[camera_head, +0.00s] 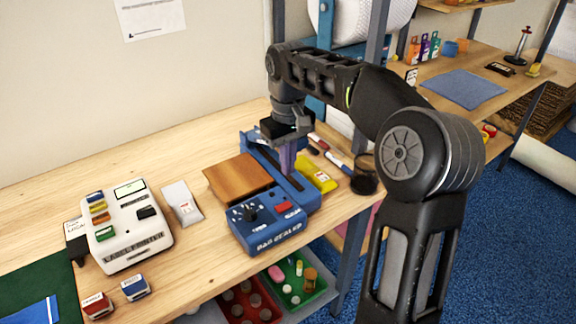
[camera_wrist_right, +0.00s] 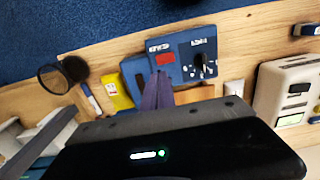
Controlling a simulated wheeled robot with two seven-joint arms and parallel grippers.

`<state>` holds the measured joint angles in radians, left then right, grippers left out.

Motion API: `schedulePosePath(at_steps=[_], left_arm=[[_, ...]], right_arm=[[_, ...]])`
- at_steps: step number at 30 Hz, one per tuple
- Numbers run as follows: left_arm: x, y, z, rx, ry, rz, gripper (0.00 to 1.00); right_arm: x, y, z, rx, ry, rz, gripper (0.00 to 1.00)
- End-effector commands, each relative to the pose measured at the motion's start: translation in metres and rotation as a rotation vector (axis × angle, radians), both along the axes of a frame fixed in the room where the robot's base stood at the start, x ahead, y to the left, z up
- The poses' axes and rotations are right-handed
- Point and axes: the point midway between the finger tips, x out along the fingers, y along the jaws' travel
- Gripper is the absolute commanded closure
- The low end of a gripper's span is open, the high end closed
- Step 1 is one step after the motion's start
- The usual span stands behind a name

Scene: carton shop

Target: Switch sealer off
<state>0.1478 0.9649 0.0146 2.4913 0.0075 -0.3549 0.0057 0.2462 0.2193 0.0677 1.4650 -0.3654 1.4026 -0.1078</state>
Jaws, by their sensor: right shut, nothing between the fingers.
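The blue bag sealer (camera_head: 262,235) stands on the wooden bench, with a black dial (camera_head: 246,213) and a red switch (camera_head: 284,206) on its top panel. In the right wrist view the sealer (camera_wrist_right: 213,45) shows the red switch (camera_wrist_right: 165,58) and the dial (camera_wrist_right: 203,62). Whether the switch is on or off cannot be told. My right gripper (camera_head: 288,172) points down above the sealer, behind the switch, its purple fingers shut and empty. The fingertips (camera_wrist_right: 158,78) show close to the switch in the wrist view; contact cannot be told. My left gripper is out of view.
A brown sheet (camera_head: 237,177) lies left of the sealer's arm. A white label printer (camera_head: 130,243) and a grey pouch (camera_head: 181,203) stand left. Bins are below the bench.

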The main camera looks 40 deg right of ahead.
Motion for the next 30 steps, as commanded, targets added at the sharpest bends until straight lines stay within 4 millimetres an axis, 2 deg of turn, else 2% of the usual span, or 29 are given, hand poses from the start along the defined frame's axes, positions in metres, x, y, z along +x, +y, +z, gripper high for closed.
schedulePosePath(at_steps=[1, 2, 4, 9, 15, 21, 30], left_arm=[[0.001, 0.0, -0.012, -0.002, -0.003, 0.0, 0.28], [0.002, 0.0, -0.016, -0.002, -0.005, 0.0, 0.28], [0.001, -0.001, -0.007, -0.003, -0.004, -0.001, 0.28], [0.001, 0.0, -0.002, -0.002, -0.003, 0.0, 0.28], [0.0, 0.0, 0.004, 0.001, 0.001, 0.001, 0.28], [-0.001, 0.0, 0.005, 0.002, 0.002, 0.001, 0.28], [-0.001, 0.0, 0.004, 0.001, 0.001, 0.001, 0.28]], right_arm=[[-0.001, -0.001, -0.018, 0.0, 0.004, -0.002, 1.0], [-0.001, -0.001, -0.024, 0.0, 0.004, -0.001, 1.0], [-0.001, 0.0, -0.031, 0.0, 0.006, 0.0, 1.0], [-0.001, 0.0, -0.065, 0.001, 0.006, -0.001, 1.0], [-0.001, 0.0, -0.094, 0.0, 0.003, 0.001, 1.0], [0.0, -0.001, -0.106, -0.002, 0.0, 0.0, 1.0], [0.0, -0.001, -0.108, -0.002, -0.001, 0.0, 1.0]])
